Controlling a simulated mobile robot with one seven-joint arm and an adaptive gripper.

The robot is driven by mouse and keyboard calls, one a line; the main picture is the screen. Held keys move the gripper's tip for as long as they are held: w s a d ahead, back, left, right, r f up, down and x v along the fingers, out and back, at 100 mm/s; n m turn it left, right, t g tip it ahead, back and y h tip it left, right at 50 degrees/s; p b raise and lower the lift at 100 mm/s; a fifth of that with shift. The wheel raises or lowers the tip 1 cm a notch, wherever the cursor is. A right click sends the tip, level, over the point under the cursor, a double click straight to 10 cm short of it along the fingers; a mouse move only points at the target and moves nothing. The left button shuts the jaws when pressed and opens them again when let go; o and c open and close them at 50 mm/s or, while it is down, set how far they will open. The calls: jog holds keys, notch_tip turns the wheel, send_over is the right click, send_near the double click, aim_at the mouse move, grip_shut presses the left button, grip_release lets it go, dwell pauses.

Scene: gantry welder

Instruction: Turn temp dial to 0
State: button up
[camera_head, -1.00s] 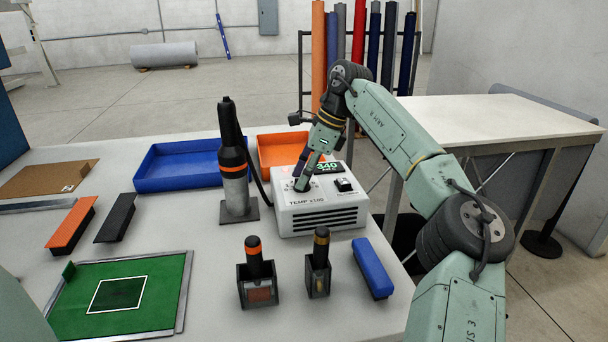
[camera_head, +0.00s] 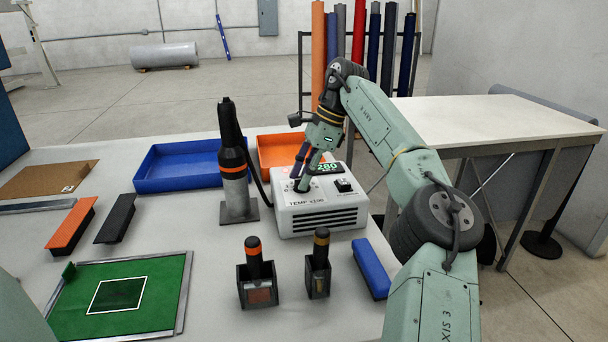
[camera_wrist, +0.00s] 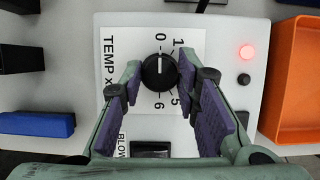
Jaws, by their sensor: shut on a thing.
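The temp dial (camera_wrist: 159,72) is a round black knob with a white mark, on a white label with numbers. In the wrist view the mark lies up and down the picture, its upper end toward the printed 0; which end is the pointer is hard to tell. My gripper (camera_wrist: 158,77) is shut on the dial, one purple-padded finger on each side. In the head view my gripper (camera_head: 304,186) points down onto the top of the white control box (camera_head: 320,218). The green display (camera_head: 327,167) reads about 280.
A black-handled welding tool (camera_head: 234,170) stands left of the box, with a cable running to it. Blue (camera_head: 175,165) and orange (camera_head: 280,150) trays lie behind. Two small holders and a blue block (camera_head: 371,268) stand in front. A black switch (camera_wrist: 150,150) sits near the dial.

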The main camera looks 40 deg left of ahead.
aim_at(316, 187)
jog(key=o, duration=1.2)
jog(key=shift+c, duration=0.2)
jog(key=v, duration=0.6)
jog(key=shift+w, duration=0.15)
jog(key=shift+w+d+r, duration=0.1)
jog(key=shift+d+r, duration=0.15)
jog(key=shift+r, duration=0.45)
